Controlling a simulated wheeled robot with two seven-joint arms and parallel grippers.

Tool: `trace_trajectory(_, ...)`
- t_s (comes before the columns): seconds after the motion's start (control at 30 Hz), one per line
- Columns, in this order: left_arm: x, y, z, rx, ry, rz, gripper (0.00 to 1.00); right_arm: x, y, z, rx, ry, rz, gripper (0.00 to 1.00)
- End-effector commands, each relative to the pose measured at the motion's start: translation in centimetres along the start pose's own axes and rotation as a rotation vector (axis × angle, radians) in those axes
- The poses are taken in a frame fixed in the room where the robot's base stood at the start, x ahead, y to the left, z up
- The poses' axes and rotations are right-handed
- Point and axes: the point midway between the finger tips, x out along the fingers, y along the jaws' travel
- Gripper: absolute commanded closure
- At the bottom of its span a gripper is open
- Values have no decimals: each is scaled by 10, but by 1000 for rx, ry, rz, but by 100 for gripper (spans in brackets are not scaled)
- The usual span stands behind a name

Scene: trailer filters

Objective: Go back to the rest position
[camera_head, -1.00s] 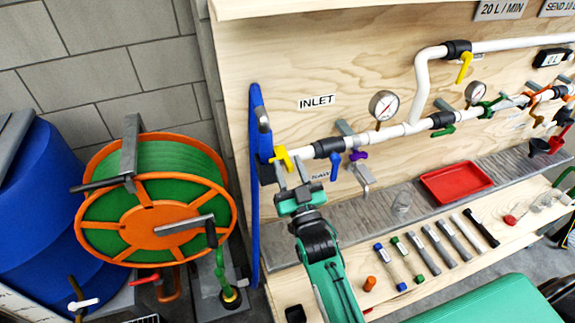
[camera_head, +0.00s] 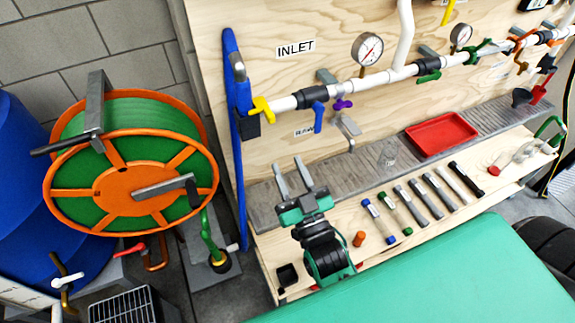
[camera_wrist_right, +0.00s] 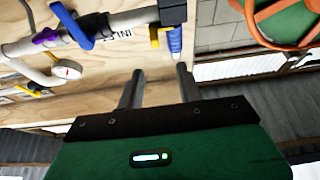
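My right gripper (camera_head: 289,163) is in the middle of the head view, in front of the lower board and the grey ledge. Its two fingers are apart with nothing between them. In the right wrist view the fingers (camera_wrist_right: 159,72) also stand apart and empty, with the pipe board behind them. The yellow inlet valve (camera_head: 262,108) is up and left of the gripper, clearly apart from it in the head view. My left gripper does not show in either view.
A hose reel (camera_head: 130,190) with an orange rim stands at the left beside a blue barrel (camera_head: 20,200). A red tray (camera_head: 440,134) sits on the grey ledge. Several tubes and tools, including a black-handled one (camera_head: 467,178), lie on the wooden shelf right of the gripper.

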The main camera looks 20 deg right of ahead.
Motion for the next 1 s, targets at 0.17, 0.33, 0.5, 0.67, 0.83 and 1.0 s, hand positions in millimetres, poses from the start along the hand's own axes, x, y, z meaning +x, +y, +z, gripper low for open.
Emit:
trace_trajectory(0.17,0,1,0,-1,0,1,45,0,0,0,0,0,0,64)
trace_trajectory(0.33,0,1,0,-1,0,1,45,0,0,0,-1,0,0,64)
trace_trajectory(0.5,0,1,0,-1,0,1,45,-1,-2,10,1,-20,-6,64)
trace_trajectory(0.67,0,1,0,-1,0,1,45,-16,-14,78,8,-163,-42,64)
trace_trajectory(0.83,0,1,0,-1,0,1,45,-64,-30,197,15,-428,-98,64)
trace_trajectory(1.0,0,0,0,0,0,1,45,-138,-36,305,9,-704,-146,64)
